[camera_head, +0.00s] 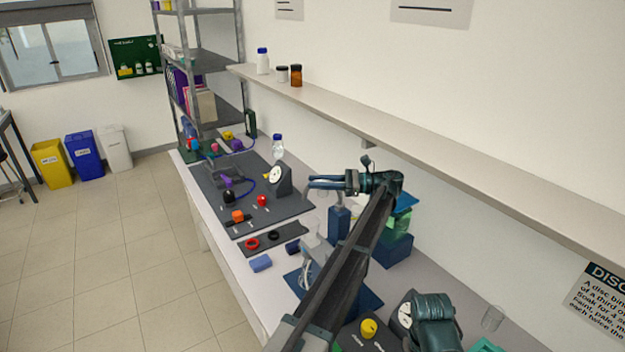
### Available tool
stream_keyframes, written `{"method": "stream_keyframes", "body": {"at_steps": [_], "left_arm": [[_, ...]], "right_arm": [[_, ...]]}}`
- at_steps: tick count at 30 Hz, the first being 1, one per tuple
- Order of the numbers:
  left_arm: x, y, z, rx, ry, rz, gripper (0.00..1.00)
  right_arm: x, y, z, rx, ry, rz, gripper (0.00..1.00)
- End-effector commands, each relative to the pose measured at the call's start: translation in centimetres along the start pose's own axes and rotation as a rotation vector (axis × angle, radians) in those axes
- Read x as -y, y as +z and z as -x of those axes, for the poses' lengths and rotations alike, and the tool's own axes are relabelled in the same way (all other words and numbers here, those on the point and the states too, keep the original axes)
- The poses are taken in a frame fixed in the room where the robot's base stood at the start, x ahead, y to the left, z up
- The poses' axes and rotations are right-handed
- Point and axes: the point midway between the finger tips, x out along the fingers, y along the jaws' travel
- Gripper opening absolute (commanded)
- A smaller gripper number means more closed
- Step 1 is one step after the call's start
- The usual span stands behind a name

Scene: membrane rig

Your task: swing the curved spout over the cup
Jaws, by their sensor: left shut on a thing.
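My left gripper (318,183) is above the bench, with its fingers pointing left. It is shut on a small, thin part that I take to be the curved spout, though the fingers hide most of it. A blue upright block (339,219) stands just below the fingers. My left arm hides part of the bench in the middle. My right gripper does not show.
A blue sponge-like block (261,263) is near the front edge. A long wall shelf (430,165) runs above the bench, behind my left wrist.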

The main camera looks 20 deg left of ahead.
Motion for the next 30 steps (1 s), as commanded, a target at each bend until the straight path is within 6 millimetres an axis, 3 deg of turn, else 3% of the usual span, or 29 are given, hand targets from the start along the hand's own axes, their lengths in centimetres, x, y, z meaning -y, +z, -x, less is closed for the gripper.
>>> {"method": "stream_keyframes", "body": {"at_steps": [14, 15, 20, 30], "left_arm": [[0.17, 0.01, 0.39, 0.001, 0.000, 0.002, 0.00], [0.16, 0.01, 0.38, 0.001, 0.000, 0.002, 0.25], [0.04, 0.00, 0.33, 0.000, 0.002, 0.001, 0.52], [-0.14, 0.00, 0.25, 0.000, 0.005, 0.000, 0.52]], "right_arm": [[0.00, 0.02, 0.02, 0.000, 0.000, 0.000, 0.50], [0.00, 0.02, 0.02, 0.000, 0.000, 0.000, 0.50], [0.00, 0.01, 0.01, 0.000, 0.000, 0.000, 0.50], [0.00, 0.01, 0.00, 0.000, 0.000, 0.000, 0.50]]}}
